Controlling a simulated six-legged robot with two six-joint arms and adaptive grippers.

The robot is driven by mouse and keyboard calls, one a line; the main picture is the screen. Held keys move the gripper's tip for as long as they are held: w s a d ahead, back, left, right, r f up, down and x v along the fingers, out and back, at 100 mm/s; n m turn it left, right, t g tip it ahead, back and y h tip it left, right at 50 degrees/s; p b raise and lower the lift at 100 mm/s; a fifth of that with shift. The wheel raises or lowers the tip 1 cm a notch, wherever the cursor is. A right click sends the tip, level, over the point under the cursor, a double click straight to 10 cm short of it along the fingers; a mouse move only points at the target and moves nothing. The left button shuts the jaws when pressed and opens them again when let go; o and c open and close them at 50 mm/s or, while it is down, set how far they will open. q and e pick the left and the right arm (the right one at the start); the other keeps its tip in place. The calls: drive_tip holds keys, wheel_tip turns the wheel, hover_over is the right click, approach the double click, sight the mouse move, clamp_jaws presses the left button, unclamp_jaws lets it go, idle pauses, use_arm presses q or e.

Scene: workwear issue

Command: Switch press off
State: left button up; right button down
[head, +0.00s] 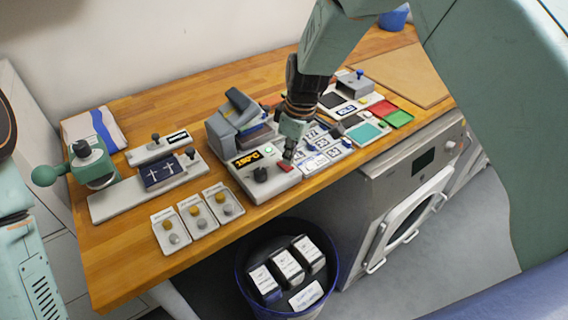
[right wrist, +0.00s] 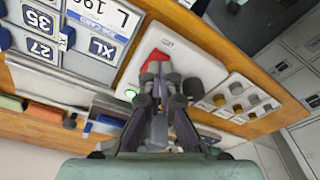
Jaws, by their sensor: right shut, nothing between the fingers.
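The press (head: 232,125) is a grey machine on the wooden bench, with its upper part tilted up. Its light front panel (head: 270,188) carries a lit amber display (head: 247,160) that seems to read 150°C, a black knob (head: 261,174), a green light (head: 268,150) and a red switch (head: 285,167). My right gripper (head: 289,155) is shut and empty, pointing down just beside the red switch. In the right wrist view the closed fingertips (right wrist: 159,72) overlap the near edge of the red switch (right wrist: 153,60); I cannot tell whether they touch. My left gripper is not in view.
Left of the press are a stamping jig (head: 150,190) and several small cards with buttons (head: 195,218). Size labels (head: 322,150) and coloured trays (head: 398,118) lie to the right. A dark bin (head: 240,275) with labelled blocks stands below, beside a washing machine (head: 412,165).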

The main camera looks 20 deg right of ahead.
sight(289, 168)
drive_tip(key=shift+f+b, duration=0.5)
drive_tip(key=shift+f, duration=0.5)
idle(0.5)
drive_tip(key=shift+r+p, duration=2.95)
drive_tip(key=shift+r, duration=0.65)
drive_tip(key=shift+f, duration=0.1)
